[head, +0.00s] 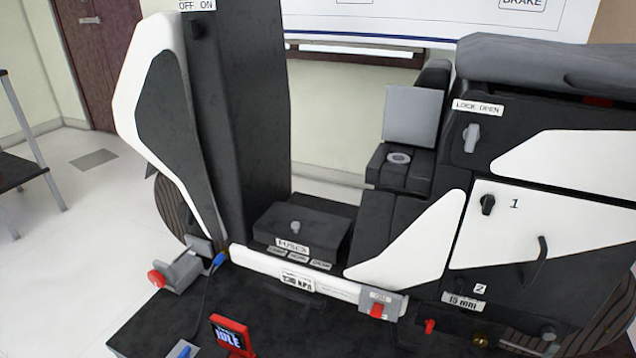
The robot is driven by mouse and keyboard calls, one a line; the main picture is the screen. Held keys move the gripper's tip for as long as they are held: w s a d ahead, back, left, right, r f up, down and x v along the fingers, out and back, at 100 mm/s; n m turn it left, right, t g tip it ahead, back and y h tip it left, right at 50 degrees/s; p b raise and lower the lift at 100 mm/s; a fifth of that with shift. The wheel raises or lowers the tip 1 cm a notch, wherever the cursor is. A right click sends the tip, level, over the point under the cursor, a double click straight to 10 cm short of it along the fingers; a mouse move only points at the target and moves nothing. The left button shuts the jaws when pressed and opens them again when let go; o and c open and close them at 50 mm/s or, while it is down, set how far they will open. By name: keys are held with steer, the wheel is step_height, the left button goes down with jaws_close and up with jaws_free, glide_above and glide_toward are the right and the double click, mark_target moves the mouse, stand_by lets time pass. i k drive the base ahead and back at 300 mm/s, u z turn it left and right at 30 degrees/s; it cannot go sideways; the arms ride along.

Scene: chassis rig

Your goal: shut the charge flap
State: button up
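A grey square flap (413,116), which looks like the charge flap, stands upright in the head view, right of centre. It is open. Below and in front of it, a round light-grey port (398,158) shows uncovered on top of a black block (394,178). The flap's hinge is too small to make out. My gripper is not in view.
A black column (240,120) with a white-edged shield rises left of the flap. The grey seat (540,65) and the lock switch (471,137) are to its right. A low black box (325,225) with a knob sits in front. Space above the port looks clear.

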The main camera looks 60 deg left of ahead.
mark_target(412, 115)
steer(key=z, duration=1.2)
steer(key=k, duration=1.45)
steer(key=u, duration=2.5)
steer(key=i, duration=0.5)
